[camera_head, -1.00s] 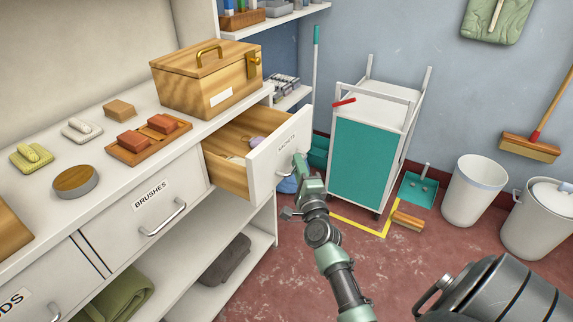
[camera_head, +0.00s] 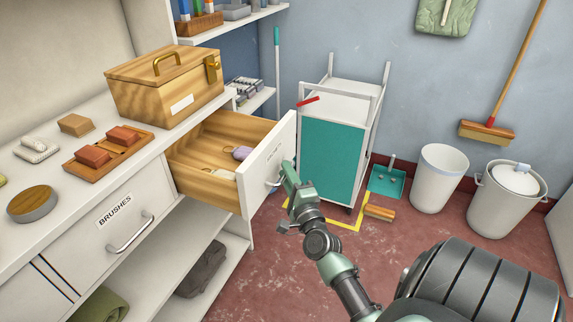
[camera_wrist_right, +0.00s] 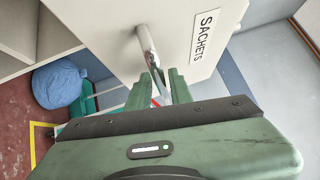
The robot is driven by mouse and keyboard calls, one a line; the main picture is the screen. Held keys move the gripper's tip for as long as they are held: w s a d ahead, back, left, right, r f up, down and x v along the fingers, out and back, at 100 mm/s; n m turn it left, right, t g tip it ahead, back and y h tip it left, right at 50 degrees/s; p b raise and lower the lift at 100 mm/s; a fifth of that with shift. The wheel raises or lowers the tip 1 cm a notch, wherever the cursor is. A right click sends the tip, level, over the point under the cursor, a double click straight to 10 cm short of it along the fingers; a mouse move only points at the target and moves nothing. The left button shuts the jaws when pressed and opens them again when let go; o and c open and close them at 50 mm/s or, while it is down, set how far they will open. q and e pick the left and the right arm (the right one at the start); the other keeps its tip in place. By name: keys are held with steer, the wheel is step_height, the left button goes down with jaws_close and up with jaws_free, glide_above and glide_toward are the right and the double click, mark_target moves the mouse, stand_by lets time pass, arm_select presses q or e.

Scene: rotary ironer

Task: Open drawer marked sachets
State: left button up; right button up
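The drawer marked SACHETS (camera_head: 259,174) stands pulled well out of the white counter, and its wooden inside shows. A purple item (camera_head: 242,153) and a pale item (camera_head: 223,174) lie in it. Its metal bar handle (camera_wrist_right: 149,50) is on the white front, beside the SACHETS label (camera_wrist_right: 205,35) in the right wrist view. My left gripper is out of view.
A closed drawer marked BRUSHES (camera_head: 117,221) is to the left. A wooden box (camera_head: 165,88) and a soap tray (camera_head: 84,170) stand on the counter. A white and teal trolley (camera_head: 333,160) stands behind the open drawer. Red floor to the right is mostly free.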

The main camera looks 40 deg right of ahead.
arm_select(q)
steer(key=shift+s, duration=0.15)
arm_select(e)
steer(key=shift+o, duration=0.3)
steer(key=shift+s+a, duration=0.1)
steer(key=shift+s, duration=0.2)
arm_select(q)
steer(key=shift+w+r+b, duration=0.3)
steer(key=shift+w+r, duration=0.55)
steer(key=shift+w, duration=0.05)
arm_select(e)
steer(key=v, duration=0.7)
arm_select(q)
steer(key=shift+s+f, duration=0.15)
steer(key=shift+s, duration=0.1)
